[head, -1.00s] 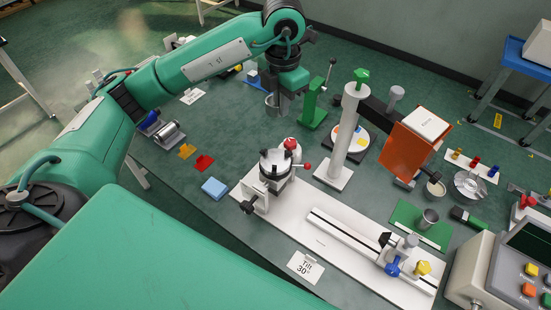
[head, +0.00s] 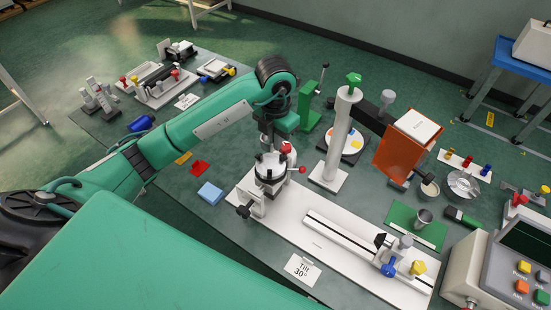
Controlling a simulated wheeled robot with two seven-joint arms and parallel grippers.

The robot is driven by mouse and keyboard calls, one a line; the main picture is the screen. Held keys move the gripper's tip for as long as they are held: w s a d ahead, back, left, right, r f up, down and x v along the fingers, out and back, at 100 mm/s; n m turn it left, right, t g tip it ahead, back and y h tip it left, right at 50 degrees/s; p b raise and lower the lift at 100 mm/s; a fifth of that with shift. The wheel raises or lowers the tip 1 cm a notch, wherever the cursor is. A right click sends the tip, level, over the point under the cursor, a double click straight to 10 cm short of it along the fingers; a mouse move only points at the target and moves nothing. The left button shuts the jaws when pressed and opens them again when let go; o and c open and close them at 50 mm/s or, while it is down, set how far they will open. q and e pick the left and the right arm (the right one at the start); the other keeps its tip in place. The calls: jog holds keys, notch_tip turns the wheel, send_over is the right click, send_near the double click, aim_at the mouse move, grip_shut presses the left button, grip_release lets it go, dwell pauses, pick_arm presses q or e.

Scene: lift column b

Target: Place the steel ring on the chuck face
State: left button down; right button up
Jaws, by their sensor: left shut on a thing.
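My left gripper (head: 268,146) comes down over the three-jaw chuck (head: 270,170) in the head view. It is shut on the steel ring (head: 263,148), a small grey band that shows only partly at the fingertips. The ring is at or just above the chuck's upward-tilted pale face, between or over the dark jaws. I cannot tell whether it touches the face. The chuck sits on a white mount at the left end of a long white base plate (head: 316,243). My right gripper is not in view.
A white post with a green knob (head: 329,140) stands close right of the chuck, and a green stand (head: 310,108) behind it. An orange panel (head: 404,151) stands further right.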

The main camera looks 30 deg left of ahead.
pick_arm(q)
jog(key=p, duration=0.1)
send_over(275, 168)
notch_tip(275, 168, down, 4)
jog(key=shift+f, duration=0.1)
notch_tip(275, 168, down, 4)
jog(key=shift+d+f+p, duration=0.1)
jog(key=shift+p, duration=0.65)
jog(key=shift+f, duration=0.25)
jog(key=c, duration=1.6)
grip_release()
jog(key=shift+r, duration=0.1)
